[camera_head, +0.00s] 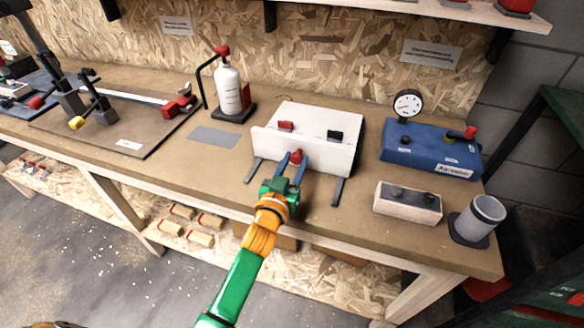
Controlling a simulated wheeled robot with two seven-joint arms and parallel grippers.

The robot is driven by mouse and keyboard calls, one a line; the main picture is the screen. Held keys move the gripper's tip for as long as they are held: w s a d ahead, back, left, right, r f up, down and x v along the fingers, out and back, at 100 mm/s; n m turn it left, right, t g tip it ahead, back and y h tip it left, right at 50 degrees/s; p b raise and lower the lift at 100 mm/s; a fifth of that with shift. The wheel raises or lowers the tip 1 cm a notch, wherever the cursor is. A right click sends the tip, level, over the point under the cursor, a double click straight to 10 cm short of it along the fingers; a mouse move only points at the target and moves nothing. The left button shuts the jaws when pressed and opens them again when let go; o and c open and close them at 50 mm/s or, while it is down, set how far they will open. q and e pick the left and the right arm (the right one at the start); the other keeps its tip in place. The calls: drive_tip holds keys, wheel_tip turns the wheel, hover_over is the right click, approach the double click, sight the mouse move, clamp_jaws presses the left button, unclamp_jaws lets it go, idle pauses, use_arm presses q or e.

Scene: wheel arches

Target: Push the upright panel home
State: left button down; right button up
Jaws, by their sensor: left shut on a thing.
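The upright white panel (271,155) is the front face of a white box (335,119) on the workbench. A red knob (296,156) sticks out of the panel near its middle. My left gripper (297,162) is shut on this knob, its blue fingers on either side of it. Two dark rails (338,192) reach forward from under the panel, one to each side. The panel stands at the box front; I cannot tell whether a gap lies behind it. My right gripper is not in view.
A red block (286,126) and a black block (335,136) sit on the box. A white bottle (229,90) stands left, a blue gauge unit (430,149) right. A wooden block (407,203) and a grey cup (478,219) stand front right. A grey plate (213,137) lies flat.

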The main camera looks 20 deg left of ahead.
use_arm(q)
drive_tip(key=shift+r, duration=0.15)
drive_tip(key=c, duration=0.6)
unclamp_jaws()
drive_tip(key=shift+o, duration=0.5)
drive_tip(key=shift+w, duration=0.25)
drive_tip(key=s, duration=0.7)
drive_tip(key=shift+s+a, duration=0.1)
drive_tip(key=shift+s, duration=0.05)
drive_tip(key=shift+f, duration=0.2)
